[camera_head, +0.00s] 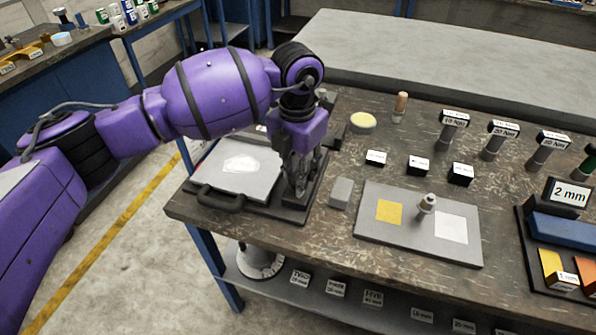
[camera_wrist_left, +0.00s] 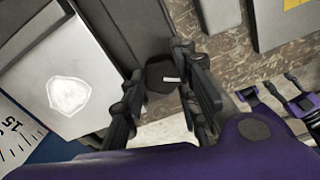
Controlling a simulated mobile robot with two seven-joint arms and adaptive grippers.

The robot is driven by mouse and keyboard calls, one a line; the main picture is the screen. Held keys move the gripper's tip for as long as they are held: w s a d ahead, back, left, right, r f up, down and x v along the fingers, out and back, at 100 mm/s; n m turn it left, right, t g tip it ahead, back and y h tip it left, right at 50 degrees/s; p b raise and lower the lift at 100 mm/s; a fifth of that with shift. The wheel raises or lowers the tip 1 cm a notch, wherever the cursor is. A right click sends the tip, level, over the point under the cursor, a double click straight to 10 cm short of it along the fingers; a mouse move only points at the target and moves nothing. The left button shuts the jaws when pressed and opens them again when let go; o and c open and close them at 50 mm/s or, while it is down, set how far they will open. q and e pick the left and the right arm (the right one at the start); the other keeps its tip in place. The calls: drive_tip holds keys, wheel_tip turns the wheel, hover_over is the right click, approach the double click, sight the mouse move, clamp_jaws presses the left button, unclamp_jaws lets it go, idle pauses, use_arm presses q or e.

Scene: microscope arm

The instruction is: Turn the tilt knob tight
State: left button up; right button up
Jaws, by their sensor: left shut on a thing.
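The tilt knob (camera_wrist_left: 165,73) is a small black block with a white mark, seen in the left wrist view between my left gripper's fingers. My left gripper (camera_wrist_left: 160,66) is shut on it, one finger on each side. In the head view my left gripper (camera_head: 298,188) points down at the right side of a dark stand, and the knob is hidden there by the fingers. A grey plate (camera_head: 228,183) with a white patch lies on the stand, left of the gripper. The plate also shows in the left wrist view (camera_wrist_left: 100,62).
A black handle (camera_head: 218,201) lies at the stand's front. A grey block (camera_head: 342,192) stands close right of the gripper. Beyond it are a grey board (camera_head: 388,243) with yellow and white squares, small labelled blocks, and labelled torque tools (camera_head: 452,126). The workbench's (camera_head: 330,238) front edge is near.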

use_arm(q)
drive_tip(key=m, duration=0.4)
drive_tip(key=shift+w+a+m, duration=0.25)
drive_tip(key=shift+m, duration=0.05)
drive_tip(key=m, duration=0.3)
drive_tip(key=shift+w+d+m, duration=0.1)
drive_tip(key=shift+m, duration=0.2)
drive_tip(key=shift+m+b, duration=0.35)
drive_tip(key=shift+m, duration=0.35)
drive_tip(key=shift+d+r+m, duration=0.1)
drive_tip(key=shift+m, duration=1.1)
use_arm(e)
drive_tip(key=shift+a+f, duration=0.1)
drive_tip(key=shift+f, duration=0.25)
use_arm(q)
drive_tip(key=shift+d+r, duration=0.1)
use_arm(e)
drive_tip(key=shift+s+f, duration=0.25)
drive_tip(key=shift+s, duration=0.3)
use_arm(q)
drive_tip(key=o, duration=1)
drive_tip(key=shift+w, duration=0.1)
drive_tip(key=shift+c, duration=0.2)
drive_tip(key=shift+o, duration=0.4)
use_arm(e)
drive_tip(key=shift+w, duration=0.1)
